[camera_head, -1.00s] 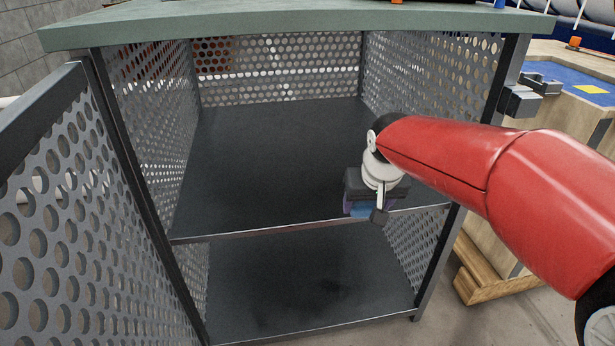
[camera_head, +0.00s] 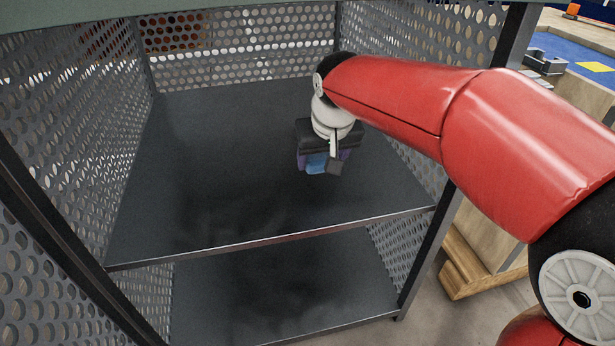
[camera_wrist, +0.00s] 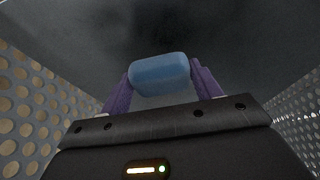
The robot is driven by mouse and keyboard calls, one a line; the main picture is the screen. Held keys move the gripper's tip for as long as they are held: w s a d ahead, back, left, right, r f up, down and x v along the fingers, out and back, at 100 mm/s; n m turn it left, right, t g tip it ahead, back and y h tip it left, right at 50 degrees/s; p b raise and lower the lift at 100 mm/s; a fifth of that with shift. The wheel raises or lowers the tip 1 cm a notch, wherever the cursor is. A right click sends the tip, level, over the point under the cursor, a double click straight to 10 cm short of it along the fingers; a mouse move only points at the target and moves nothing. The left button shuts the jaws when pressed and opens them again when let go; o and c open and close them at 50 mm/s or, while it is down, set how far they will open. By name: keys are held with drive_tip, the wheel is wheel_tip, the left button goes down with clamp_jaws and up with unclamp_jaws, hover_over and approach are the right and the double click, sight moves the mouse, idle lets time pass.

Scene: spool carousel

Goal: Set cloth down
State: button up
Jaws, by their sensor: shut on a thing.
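My gripper (camera_head: 324,163) is over the upper shelf (camera_head: 215,180) of the cabinet, toward its right side. In the wrist view, the purple fingers of my gripper (camera_wrist: 161,85) are shut on a blue, rounded, folded-looking cloth (camera_wrist: 160,73). In the head view the cloth (camera_head: 316,163) shows as a small blue patch between the fingers. The dark shelf surface lies beyond it in the wrist view. I cannot tell how far the cloth is above the shelf.
The cabinet has perforated side walls (camera_head: 75,120) and a perforated back (camera_head: 240,45). The upper shelf is bare, with free room left of my gripper. A lower shelf (camera_head: 280,285) is also empty. A wooden bench with a blue top (camera_head: 570,65) stands at the right.

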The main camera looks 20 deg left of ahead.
sight(324, 174)
drive_tip(key=shift+f+b, duration=0.55)
drive_tip(key=shift+f, duration=2.5)
drive_tip(key=shift+f, duration=0.15)
drive_tip(key=o, duration=1)
drive_tip(key=shift+c, duration=0.2)
